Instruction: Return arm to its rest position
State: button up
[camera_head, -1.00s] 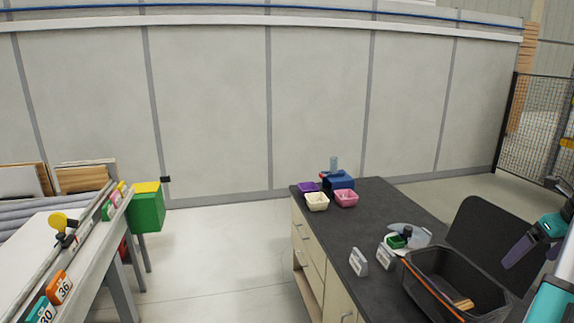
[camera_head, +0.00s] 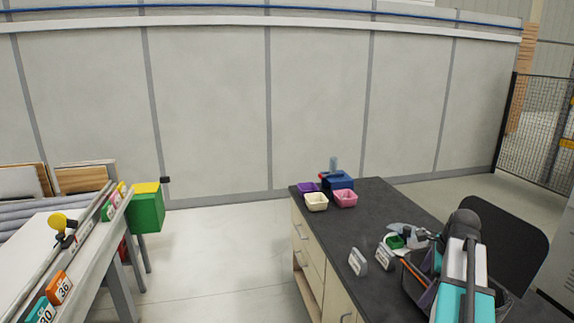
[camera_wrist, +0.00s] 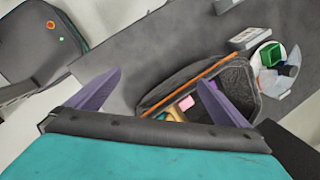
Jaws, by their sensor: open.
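My gripper (camera_wrist: 165,92) shows in the wrist view as two purple fingers spread wide, with nothing between their tips. The fingers are above the dark table and the black bin (camera_wrist: 247,73); the right finger overlaps the bin in the picture. In the head view my teal and white arm (camera_head: 457,285) stands at the lower right, in front of the bin. It hides most of the bin, and the fingers are mostly hidden there.
The dark worktop (camera_head: 352,220) carries small bins, including a pink one (camera_head: 346,199) and a cream one (camera_head: 316,202), plus white signs (camera_head: 358,262). A black chair back (camera_head: 510,235) stands beyond the arm. The floor (camera_head: 220,255) left of the table is clear.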

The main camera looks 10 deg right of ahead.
jog(key=w+a+f+n+g, duration=0.1)
jog(key=w+a+f+n, duration=0.1)
jog(key=a+f+n, duration=0.3)
jog(key=w+a+f+n, duration=0.2)
jog(key=w+a+f, duration=0.1)
jog(key=a+f, duration=0.3)
jog(key=s+a+f+n+g, duration=0.1)
jog(key=s+a+f+n, duration=0.1)
jog(key=a+f+n, duration=0.6)
jog(key=s+a+f+n, duration=0.1)
jog(key=a+f+n, duration=0.3)
jog(key=a, duration=0.8)
jog(key=s+a+f+n+g, duration=0.1)
jog(key=s+a+f+n, duration=0.1)
jog(key=a+f+n, duration=0.65)
jog(key=s+a+f+m+g+b, duration=0.1)
jog(key=s+f+g+b, duration=0.4)
jog(key=s+f, duration=2)
jog(key=f+b, duration=0.1)
jog(key=b, duration=0.4)
jog(key=shift+s+a+f+m+g, duration=0.15)
jog(key=shift+s+a+m+g, duration=0.15)
jog(key=shift+m, duration=0.05)
jog(key=shift+d, duration=0.15)
